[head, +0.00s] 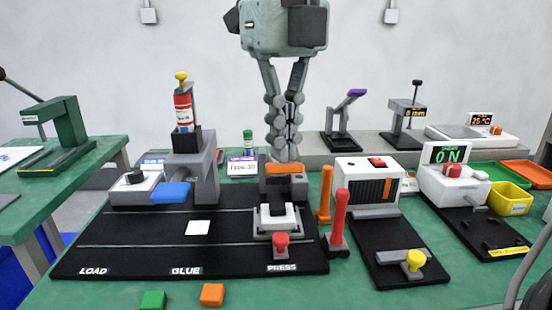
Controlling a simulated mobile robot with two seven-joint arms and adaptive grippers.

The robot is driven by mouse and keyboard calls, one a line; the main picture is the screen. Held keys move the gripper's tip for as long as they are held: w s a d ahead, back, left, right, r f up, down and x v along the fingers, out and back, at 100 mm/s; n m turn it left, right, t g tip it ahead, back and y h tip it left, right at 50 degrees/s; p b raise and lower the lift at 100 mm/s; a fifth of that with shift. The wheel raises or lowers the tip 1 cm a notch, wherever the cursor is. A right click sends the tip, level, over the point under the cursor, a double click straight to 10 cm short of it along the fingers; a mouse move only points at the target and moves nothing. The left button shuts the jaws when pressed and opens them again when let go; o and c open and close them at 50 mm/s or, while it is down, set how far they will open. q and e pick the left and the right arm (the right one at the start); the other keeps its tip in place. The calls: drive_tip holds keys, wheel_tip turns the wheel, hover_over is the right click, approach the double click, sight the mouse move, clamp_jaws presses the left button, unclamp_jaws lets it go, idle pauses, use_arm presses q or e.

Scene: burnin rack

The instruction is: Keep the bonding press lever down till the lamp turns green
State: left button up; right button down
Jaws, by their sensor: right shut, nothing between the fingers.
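The press station (285,188) stands at the right end of the black mat marked PRESS, with an orange band across its head. A white block (277,216) sits in a grey holder under it, with a red knob (281,240) in front. A red-handled lever (339,212) stands nearly upright just right of the mat. My right gripper (287,152) points down from above, shut and empty, its fingertips at the top rear of the press head; I cannot tell whether they touch it. No lit green lamp shows clearly on the press. My left gripper is out of view.
A glue station with a red bottle (184,108) stands left of the press. An orange post (325,194) and a white box (366,183) stand close on the right. Green (153,300) and orange (212,294) blocks lie in front. A white square (198,228) lies on the mat.

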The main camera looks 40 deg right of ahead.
drive_tip(key=shift+s+a+f+b, duration=0.15)
drive_tip(key=shift+s+f+b, duration=0.05)
drive_tip(key=shift+f+b, duration=0.45)
drive_tip(key=shift+s+a+f+b, duration=0.1)
drive_tip(key=shift+s+f+b, duration=0.1)
drive_tip(key=shift+f+b, duration=0.35)
drive_tip(key=shift+f, duration=0.15)
drive_tip(key=shift+f, duration=0.1)
drive_tip(key=shift+s+a+f+b, duration=0.1)
drive_tip(key=shift+s+f+b, duration=0.1)
drive_tip(key=shift+f+b, duration=0.6)
drive_tip(key=shift+s+a+f+b, duration=0.15)
drive_tip(key=shift+f+b, duration=0.4)
drive_tip(key=shift+f, duration=0.35)
drive_tip(key=shift+f, duration=0.1)
wheel_tip(320, 180, down, 4)
drive_tip(key=b, duration=0.3)
drive_tip(key=shift+s+r, duration=0.15)
drive_tip(key=shift+r, duration=0.1)
